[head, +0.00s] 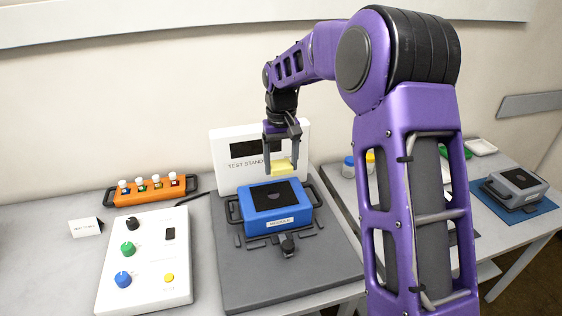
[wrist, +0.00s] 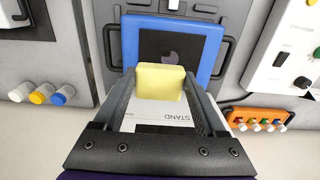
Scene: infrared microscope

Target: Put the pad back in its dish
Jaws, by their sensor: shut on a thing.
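My gripper (head: 282,168) is shut on a yellow pad (head: 284,164). It holds the pad in the air above the rear of the blue module (head: 265,221), in front of the white test stand panel (head: 219,160). In the wrist view the pad (wrist: 160,79) sits between the two fingertips (wrist: 158,88), with the blue module (wrist: 215,48) beyond it. A small white shallow dish (head: 481,147) lies at the back of the right-hand table. I cannot tell whether it is the pad's own dish.
A white control box (head: 146,262) with knobs and an orange vial rack (head: 152,192) stand on the left. Bottles (head: 348,167) stand right of the test stand, partly behind my arm. A grey module (head: 515,187) sits on a blue mat (head: 541,208) at far right.

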